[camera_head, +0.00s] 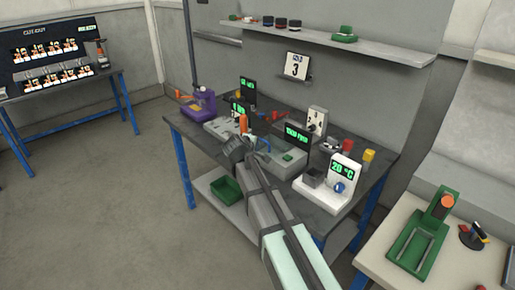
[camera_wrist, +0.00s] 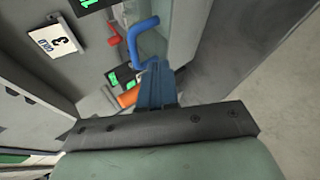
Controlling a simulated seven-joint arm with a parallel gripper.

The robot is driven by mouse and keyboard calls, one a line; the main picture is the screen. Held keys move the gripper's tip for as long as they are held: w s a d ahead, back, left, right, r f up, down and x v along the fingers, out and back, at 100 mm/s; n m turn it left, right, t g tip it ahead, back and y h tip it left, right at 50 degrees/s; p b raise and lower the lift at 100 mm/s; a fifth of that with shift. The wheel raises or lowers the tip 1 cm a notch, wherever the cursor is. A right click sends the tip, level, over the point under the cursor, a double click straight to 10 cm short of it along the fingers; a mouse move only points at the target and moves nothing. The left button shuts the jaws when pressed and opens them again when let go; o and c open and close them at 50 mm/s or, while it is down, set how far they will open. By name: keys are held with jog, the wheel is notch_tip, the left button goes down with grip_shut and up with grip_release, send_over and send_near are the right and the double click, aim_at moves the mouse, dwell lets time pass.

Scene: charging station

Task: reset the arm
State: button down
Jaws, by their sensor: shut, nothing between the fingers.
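My gripper (camera_wrist: 155,68) shows in the wrist view as narrow blue-grey fingers beyond a dark bar. The fingers are together, with nothing held between them. A blue bent handle or tube (camera_wrist: 143,36) appears close beyond the tips; I cannot tell whether they touch. In the head view my arm reaches from the bottom over the front of the workbench (camera_head: 183,127), and its far end is among the station devices. The fingertips are hard to make out there.
The bench holds a purple device (camera_head: 203,101), a white unit reading 20 °C (camera_head: 342,178) and several other displays. A green bin (camera_head: 226,190) sits on the lower shelf. A side table (camera_head: 375,250) stands at right. The floor at left is clear.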

jog(key=s+a+f+m+g+y, duration=0.1)
jog(key=s+a+m+g, duration=0.1)
jog(key=s+m, duration=0.45)
jog(key=s+d+f+m+g+y, duration=0.1)
jog(key=s+d+f+m+g, duration=0.2)
jog(key=s+f, duration=0.9)
jog(key=s+d+f+g+y, duration=0.1)
jog(key=s+d+f+g, duration=0.55)
jog(key=f, duration=0.95)
jog(key=s+d+f+m+g, duration=0.1)
jog(key=s+d+f+g, duration=0.1)
jog(key=s+d+f, duration=0.2)
jog(key=s+d+f+m+g, duration=0.1)
jog(key=s+d+f, duration=0.4)
jog(key=s+f, duration=0.5)
jog(key=s+d+f+m+g, duration=0.2)
jog(key=s+d+f, duration=0.2)
jog(key=s, duration=1.6)
notch_tip(320, 180, down, 3)
jog(key=shift+d+g, duration=0.15)
jog(key=shift+g, duration=0.2)
